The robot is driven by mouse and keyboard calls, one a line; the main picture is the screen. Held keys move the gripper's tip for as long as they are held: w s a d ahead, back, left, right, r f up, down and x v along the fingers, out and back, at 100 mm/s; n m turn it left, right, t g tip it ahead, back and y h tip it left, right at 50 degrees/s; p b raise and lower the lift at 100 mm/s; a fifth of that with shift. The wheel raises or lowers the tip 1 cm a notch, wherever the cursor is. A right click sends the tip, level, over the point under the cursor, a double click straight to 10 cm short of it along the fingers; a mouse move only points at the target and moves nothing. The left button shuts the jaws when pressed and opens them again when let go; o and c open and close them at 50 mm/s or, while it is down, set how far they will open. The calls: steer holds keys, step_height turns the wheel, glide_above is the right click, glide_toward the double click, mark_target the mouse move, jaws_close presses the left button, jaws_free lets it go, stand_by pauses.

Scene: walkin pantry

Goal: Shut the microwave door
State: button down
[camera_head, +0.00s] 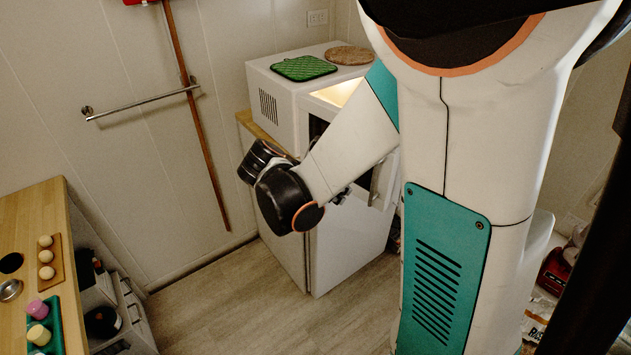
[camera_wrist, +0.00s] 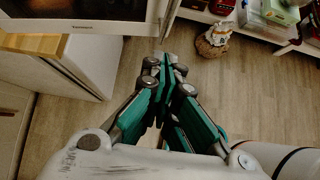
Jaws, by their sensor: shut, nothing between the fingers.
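The white microwave (camera_head: 285,100) stands on a wood-topped white cabinet. A warm light shows in its front opening (camera_head: 338,93), so its door appears open. My arm covers most of the front, and a pale door edge (camera_head: 383,180) shows just right of the arm. In the wrist view, a white front with dark glass and a brand label (camera_wrist: 85,26) is at the upper left; how far the door is swung is not clear. My gripper (camera_wrist: 165,68) is shut and empty, below and right of that front, apart from it in the picture. In the head view my forearm mostly hides it.
A green pot holder (camera_head: 303,68) and a round brown mat (camera_head: 349,55) lie on the microwave. The white cabinet (camera_head: 345,250) is below it. A wooden counter (camera_head: 35,220) is at the left. Shelves with goods (camera_wrist: 265,25) are at the wrist view's upper right.

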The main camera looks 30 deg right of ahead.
steer(key=d+f+b, duration=0.1)
steer(key=d+f, duration=0.1)
steer(key=d, duration=0.5)
steer(key=shift+f, duration=0.3)
steer(key=shift+w, duration=0.1)
